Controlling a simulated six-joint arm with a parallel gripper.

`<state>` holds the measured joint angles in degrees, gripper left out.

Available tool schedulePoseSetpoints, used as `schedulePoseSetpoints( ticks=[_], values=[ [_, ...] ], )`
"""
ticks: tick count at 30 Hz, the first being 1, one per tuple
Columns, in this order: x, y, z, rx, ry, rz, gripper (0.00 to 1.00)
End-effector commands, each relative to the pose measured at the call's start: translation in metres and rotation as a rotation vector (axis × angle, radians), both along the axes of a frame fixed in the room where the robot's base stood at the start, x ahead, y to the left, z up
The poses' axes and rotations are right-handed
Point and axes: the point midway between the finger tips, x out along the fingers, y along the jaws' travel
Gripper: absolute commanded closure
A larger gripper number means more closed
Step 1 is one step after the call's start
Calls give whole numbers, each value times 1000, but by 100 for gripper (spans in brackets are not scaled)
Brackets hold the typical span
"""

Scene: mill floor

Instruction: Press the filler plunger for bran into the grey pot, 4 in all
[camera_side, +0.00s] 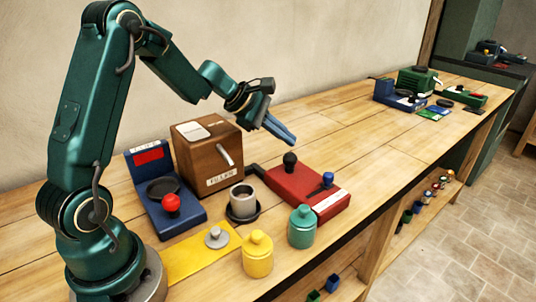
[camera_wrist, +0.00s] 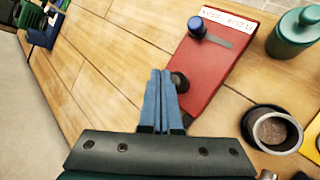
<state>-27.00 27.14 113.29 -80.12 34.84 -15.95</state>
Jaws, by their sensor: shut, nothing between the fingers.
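The grey pot (camera_side: 242,196) stands upright on a black round holder (camera_side: 243,219), in front of the wooden box. In the wrist view the grey pot (camera_wrist: 268,127) is at the right, with brownish contents inside. A red filler (camera_side: 305,192) lies right of it, with a black plunger knob (camera_side: 290,159), a blue knob (camera_side: 328,179) and a white label too small to read surely. A dark spout points from the red filler toward the pot. My gripper (camera_side: 292,141) is shut and empty above the black knob's side. In the wrist view my fingers (camera_wrist: 160,73) partly hide the black knob (camera_wrist: 180,82).
A wooden box (camera_side: 195,165) with a lever and a blue device (camera_side: 160,200) with a red knob stand left. A yellow mat (camera_side: 195,262) holds a grey lid (camera_side: 216,237). Yellow (camera_side: 257,257) and teal (camera_side: 301,229) jars stand in front. The bench behind the filler is clear.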

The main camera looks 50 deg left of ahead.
Motion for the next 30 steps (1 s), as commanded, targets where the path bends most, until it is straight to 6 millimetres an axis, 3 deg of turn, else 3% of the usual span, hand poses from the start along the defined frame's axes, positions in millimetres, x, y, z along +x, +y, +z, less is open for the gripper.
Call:
schedulePoseSetpoints(
  ticks=[13, 30],
  values=[
    [0, 1, 41, 3, -4, 1, 100],
    [0, 0, 45, 1, 1, 1, 100]
  ],
)
